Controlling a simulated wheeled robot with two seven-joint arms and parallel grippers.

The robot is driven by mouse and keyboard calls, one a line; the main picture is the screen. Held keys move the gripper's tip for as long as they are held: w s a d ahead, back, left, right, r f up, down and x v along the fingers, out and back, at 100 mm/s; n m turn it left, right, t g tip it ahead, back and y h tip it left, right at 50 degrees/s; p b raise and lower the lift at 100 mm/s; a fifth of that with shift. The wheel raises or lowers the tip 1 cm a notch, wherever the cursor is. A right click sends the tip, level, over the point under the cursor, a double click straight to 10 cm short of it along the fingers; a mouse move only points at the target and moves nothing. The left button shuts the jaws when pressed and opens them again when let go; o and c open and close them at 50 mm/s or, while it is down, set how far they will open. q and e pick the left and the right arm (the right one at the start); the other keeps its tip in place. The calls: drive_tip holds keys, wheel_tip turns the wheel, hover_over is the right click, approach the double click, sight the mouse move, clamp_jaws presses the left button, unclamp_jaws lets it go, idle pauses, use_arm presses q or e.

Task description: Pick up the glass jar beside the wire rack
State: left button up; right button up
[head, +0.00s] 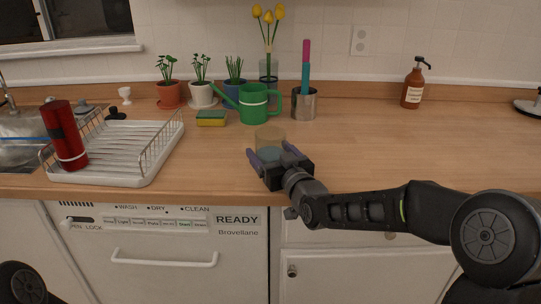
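The glass jar (270,137) is a clear, slightly amber cylinder standing on the wooden counter, right of the wire rack (107,150). My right gripper (268,149) reaches in from the right at the jar's near side. Its two purple-grey fingers are spread, one toward each side of the jar. The jar's lower part shows between them. I cannot tell whether the fingers touch the glass. The rack has a white tray and wire sides, and a red bottle (66,135) leans in it. My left gripper is out of view.
Behind the jar stand a green watering can (254,103), a metal cup (303,104) with coloured sticks, and a tulip vase (268,70). A sponge (211,118) and potted plants (169,94) stand to their left. A soap bottle (412,88) is at right. The counter's right half is mostly clear.

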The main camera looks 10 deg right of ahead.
drive_tip(key=c, duration=1.6)
drive_tip(key=shift+r, duration=0.2)
wheel_tip(320, 180, up, 10)
drive_tip(key=shift+f+p, duration=0.15)
drive_tip(key=shift+p, duration=0.15)
idle(0.9)
